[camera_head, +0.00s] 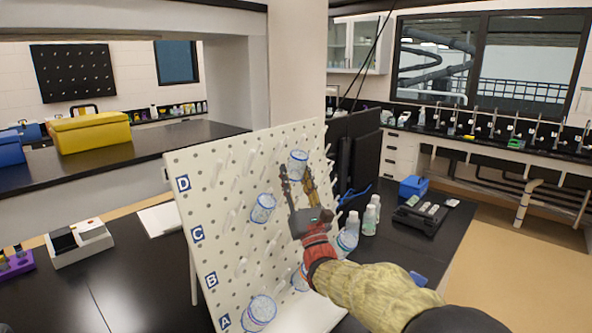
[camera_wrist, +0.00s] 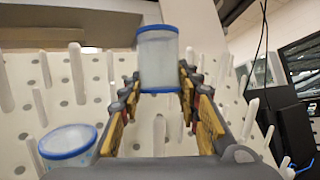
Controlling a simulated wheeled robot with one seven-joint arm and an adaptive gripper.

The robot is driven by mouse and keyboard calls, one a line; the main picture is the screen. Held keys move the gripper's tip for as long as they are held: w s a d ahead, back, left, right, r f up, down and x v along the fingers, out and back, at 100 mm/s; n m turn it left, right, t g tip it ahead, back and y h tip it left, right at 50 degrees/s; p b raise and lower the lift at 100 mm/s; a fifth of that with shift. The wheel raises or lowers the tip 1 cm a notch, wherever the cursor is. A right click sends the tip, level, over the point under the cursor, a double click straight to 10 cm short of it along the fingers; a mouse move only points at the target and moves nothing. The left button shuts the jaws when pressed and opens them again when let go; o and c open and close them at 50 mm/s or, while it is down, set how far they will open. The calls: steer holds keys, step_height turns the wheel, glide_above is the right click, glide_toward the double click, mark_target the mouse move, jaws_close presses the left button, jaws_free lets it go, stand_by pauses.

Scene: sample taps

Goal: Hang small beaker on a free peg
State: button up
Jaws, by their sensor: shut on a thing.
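The small beaker (camera_head: 298,163), clear with blue rims, is between the fingertips of my gripper (camera_head: 297,178), near the top of the white pegboard (camera_head: 205,258). In the wrist view the beaker (camera_wrist: 158,55) stands out beyond the fingertips, and my gripper (camera_wrist: 158,84) is shut on it. Bare white pegs show around it, including one below it in the wrist view (camera_wrist: 159,135). Whether the beaker touches a peg cannot be told. Another beaker (camera_head: 263,208) hangs lower left of it, also seen in the wrist view (camera_wrist: 68,143).
White bottles (camera_head: 370,218) and dark monitors (camera_head: 355,150) stand right of the board. Several pegs on the left side are bare.

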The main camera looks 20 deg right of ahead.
step_height(320, 180, down, 9)
steer(key=w+a+b, duration=0.1)
steer(key=w+b, duration=0.1)
steer(key=b, duration=0.6)
steer(key=shift+w+a, duration=0.2)
steer(key=shift+a, duration=0.1)
stand_by(0.3)
steer(key=shift+f, duration=0.1)
stand_by(0.3)
steer(key=o, duration=0.7)
steer(key=shift+c, duration=0.2)
steer(key=o, duration=0.5)
steer(key=shift+r, duration=0.2)
steer(key=shift+s, duration=0.1)
